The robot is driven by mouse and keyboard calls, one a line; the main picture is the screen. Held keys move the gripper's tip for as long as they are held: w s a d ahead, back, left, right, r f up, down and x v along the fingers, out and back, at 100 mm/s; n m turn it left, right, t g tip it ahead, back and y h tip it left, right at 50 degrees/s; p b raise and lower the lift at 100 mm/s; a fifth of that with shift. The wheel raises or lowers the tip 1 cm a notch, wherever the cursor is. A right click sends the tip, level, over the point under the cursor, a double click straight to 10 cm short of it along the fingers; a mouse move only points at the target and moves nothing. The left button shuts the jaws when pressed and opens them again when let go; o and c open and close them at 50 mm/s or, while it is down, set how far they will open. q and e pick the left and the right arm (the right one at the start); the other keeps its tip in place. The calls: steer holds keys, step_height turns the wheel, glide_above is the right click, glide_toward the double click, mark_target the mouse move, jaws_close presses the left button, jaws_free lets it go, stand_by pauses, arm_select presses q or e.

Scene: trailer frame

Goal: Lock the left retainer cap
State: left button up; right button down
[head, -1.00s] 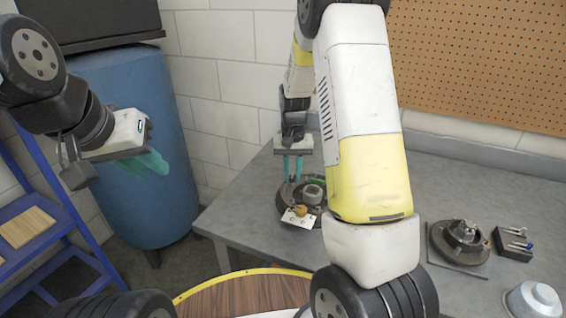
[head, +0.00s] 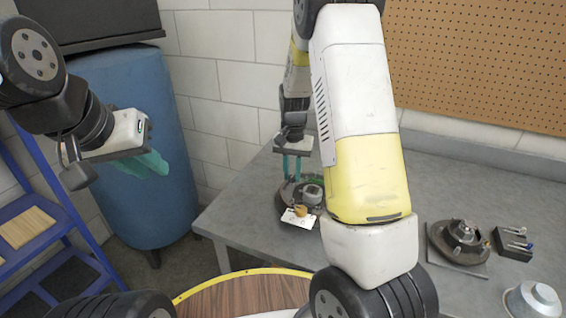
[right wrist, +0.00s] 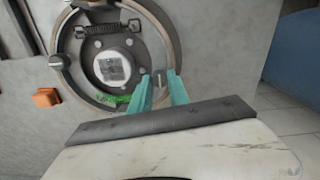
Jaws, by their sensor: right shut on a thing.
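The brake assembly (head: 284,205) is on the near left part of the grey bench, partly hidden by my right arm. In the right wrist view its round plate (right wrist: 66,75) shows curved shoes, a coil spring (right wrist: 105,28) and a pale square centre. My right gripper (head: 291,179) points down at the assembly's far side. In the right wrist view, its teal fingers (right wrist: 159,84) are shut on a small grey cap (right wrist: 158,78) at the shoe ring; the fingers partly hide it. My left gripper (head: 155,165) hangs in front of the blue drum, away from the bench; its finger gap is unclear.
An orange knob (right wrist: 46,97) is beside the plate. A second hub assembly (head: 460,241), a dark block with small pins (head: 514,245) and a silver domed part (head: 533,300) are to the right on the bench. A blue drum (head: 150,215) and blue shelf are left.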

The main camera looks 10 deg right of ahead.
mark_target(292, 176)
steer(key=c, duration=1.3)
jaws_free()
steer(key=shift+o, duration=0.2)
steer(key=shift+r, duration=3.9)
steer(key=shift+r, duration=0.1)
steer(key=s+a+r+n+t+y, duration=0.1)
steer(key=s+r+n+t+y, duration=0.15)
steer(key=s+r, duration=0.95)
steer(key=s+a+r+n+t, duration=0.1)
steer(key=s+r+n+t, duration=0.2)
steer(key=s, duration=0.9)
steer(key=shift+s+a+r+t, duration=0.2)
steer(key=shift+a+r+t, duration=0.05)
steer(key=shift+r+t, duration=0.1)
